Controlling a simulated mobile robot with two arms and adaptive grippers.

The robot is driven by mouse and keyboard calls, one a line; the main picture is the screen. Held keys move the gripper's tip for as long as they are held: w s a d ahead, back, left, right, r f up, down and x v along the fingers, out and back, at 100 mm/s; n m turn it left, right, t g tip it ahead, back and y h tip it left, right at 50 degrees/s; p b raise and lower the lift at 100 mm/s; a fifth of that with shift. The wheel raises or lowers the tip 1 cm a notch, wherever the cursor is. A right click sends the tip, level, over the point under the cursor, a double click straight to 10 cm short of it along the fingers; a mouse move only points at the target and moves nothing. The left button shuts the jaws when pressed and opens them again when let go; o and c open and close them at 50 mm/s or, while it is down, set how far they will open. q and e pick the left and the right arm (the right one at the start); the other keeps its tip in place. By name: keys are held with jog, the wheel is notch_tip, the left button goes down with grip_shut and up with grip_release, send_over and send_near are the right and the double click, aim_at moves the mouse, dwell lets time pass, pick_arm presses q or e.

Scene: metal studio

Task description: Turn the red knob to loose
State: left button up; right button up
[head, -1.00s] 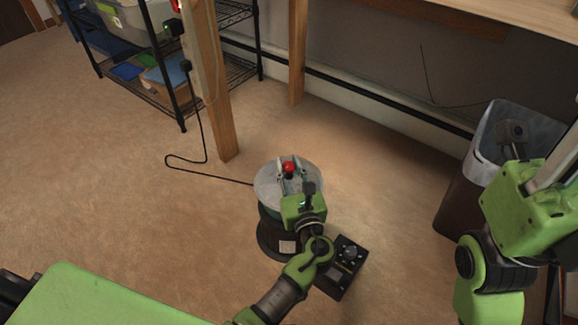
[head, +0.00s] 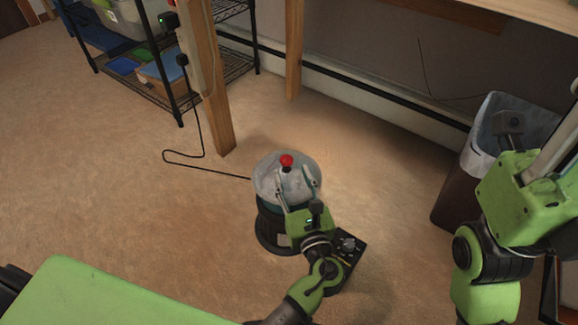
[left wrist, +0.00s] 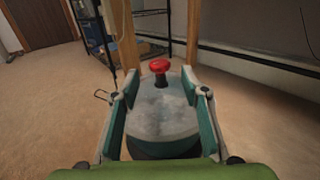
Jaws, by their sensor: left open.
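The red knob (head: 286,160) sits on top of a round grey lid (head: 266,186) on a dark cylindrical pot on the floor. In the left wrist view the red knob (left wrist: 160,65) stands upright above the lid (left wrist: 165,112), beyond the fingertips and roughly centred between them. My left gripper (head: 296,179) is open, with its fingers apart over the near part of the lid, and it does not touch the knob. The same gripper (left wrist: 158,88) shows in the left wrist view with nothing between its fingers. My right arm is at the right edge; its fingertips are not clear.
A black box with dials (head: 348,244) is beside the pot. A black cord (head: 205,167) runs from the pot to a wooden post (head: 214,90). A bin (head: 455,190) stands at right, a wire shelf (head: 160,98) at back left. The floor left is clear.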

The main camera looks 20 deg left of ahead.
pick_arm(q)
jog(key=shift+s+d, duration=0.3)
jog(key=shift+s, duration=0.2)
